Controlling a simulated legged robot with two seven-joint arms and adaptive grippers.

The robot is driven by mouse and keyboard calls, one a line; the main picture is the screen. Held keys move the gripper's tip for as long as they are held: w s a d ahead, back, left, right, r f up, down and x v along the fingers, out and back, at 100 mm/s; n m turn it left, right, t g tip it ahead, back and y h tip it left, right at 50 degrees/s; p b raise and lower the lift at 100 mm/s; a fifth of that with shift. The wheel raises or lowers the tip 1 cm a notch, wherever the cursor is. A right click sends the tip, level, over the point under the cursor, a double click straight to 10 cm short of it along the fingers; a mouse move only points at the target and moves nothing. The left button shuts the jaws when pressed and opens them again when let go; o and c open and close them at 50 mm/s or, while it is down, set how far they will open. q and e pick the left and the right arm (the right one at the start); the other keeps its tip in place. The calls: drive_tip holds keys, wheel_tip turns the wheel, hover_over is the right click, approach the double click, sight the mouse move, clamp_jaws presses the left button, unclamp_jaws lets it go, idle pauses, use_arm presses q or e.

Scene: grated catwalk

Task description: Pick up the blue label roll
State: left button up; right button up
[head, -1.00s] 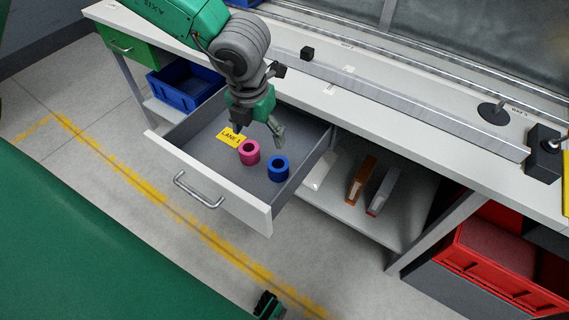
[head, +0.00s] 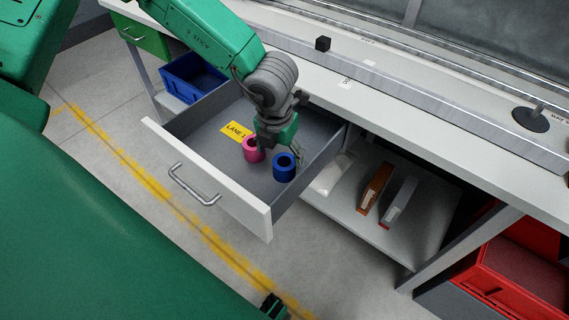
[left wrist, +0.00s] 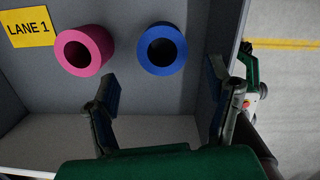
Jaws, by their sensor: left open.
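The blue label roll (head: 284,167) stands on end in the open drawer (head: 215,180), near its right wall, with its hole facing up. My left gripper (head: 281,150) is over the drawer, open and empty, with its fingers close to the blue roll. In the left wrist view the blue roll (left wrist: 161,49) is ahead of the open left gripper (left wrist: 161,86), in line with the gap between its fingers. The pink roll (head: 252,150) stands to the left of the blue one, partly hidden by the gripper.
A yellow LANE 1 label (head: 236,131) lies on the drawer floor. The drawer's right wall (left wrist: 229,42) is close to the gripper's right finger. The workbench top (head: 400,105) is behind the drawer. A blue bin (head: 190,80) and a shelf with boxes (head: 375,188) flank the drawer.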

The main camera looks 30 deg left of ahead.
sight(284, 163)
use_arm(q)
drive_tip(key=shift+w+d+f, duration=0.1)
drive_tip(key=shift+d+f, duration=0.05)
drive_tip(key=shift+f, duration=0.1)
drive_tip(key=f+b, duration=0.1)
drive_tip(key=f, duration=0.1)
drive_tip(key=w+f, duration=0.1)
drive_tip(key=shift+f+b, duration=0.35)
drive_tip(key=shift+w+f, duration=0.15)
drive_tip(key=shift+f, duration=0.35)
drive_tip(key=shift+r, duration=0.1)
drive_tip(key=c, duration=1.3)
